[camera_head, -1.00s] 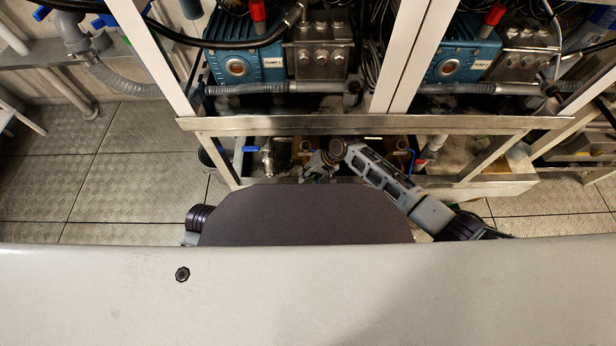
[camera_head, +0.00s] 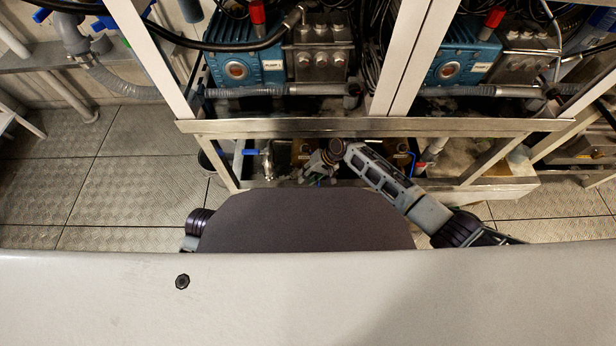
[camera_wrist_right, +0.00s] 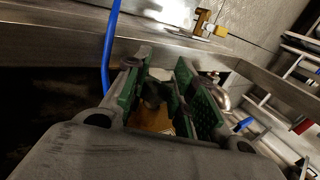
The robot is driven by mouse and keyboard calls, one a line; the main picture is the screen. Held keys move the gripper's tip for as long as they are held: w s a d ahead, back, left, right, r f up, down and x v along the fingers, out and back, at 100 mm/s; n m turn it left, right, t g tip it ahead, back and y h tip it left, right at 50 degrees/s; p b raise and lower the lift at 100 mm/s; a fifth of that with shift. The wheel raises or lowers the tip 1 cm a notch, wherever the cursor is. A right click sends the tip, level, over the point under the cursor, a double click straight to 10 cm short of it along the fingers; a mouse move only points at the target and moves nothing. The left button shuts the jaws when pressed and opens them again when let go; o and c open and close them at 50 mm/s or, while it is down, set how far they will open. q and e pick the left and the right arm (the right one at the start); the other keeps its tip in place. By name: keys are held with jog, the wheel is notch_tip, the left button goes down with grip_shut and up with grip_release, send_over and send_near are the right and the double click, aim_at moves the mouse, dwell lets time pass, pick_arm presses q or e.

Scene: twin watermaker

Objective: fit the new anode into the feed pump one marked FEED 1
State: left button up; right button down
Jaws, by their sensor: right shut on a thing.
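My right gripper (camera_head: 322,162) is low under the frame's front beam, among the fittings of the lower bay. In the right wrist view its green-padded fingers (camera_wrist_right: 163,72) are shut on a small dark piece (camera_wrist_right: 151,94), which I take to be the anode; it is mostly hidden between the pads. A brass-yellow surface (camera_wrist_right: 154,120) shows behind it. In the head view, brass-coloured bodies, one at the left (camera_head: 304,149), lie in this bay, partly behind my gripper. No FEED 1 mark can be read. My left gripper is out of view.
The metal front beam (camera_head: 380,126) runs above the lower bay. Two blue pumps (camera_head: 240,68) (camera_head: 462,55) stand above it. A blue hose (camera_wrist_right: 109,45) passes close to my right fingers. A valve with a blue handle (camera_head: 265,155) is left of the gripper. The floor at left is clear.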

jog(key=shift+w, duration=0.5)
jog(key=c, duration=1.1)
grip_release()
jog(key=shift+d, duration=0.1)
jog(key=shift+d+r, duration=0.15)
jog(key=shift+r, duration=0.25)
jog(key=shift+d+r, duration=0.15)
jog(key=shift+d, duration=0.15)
jog(key=d, duration=1.1)
jog(key=shift+d+r, duration=0.1)
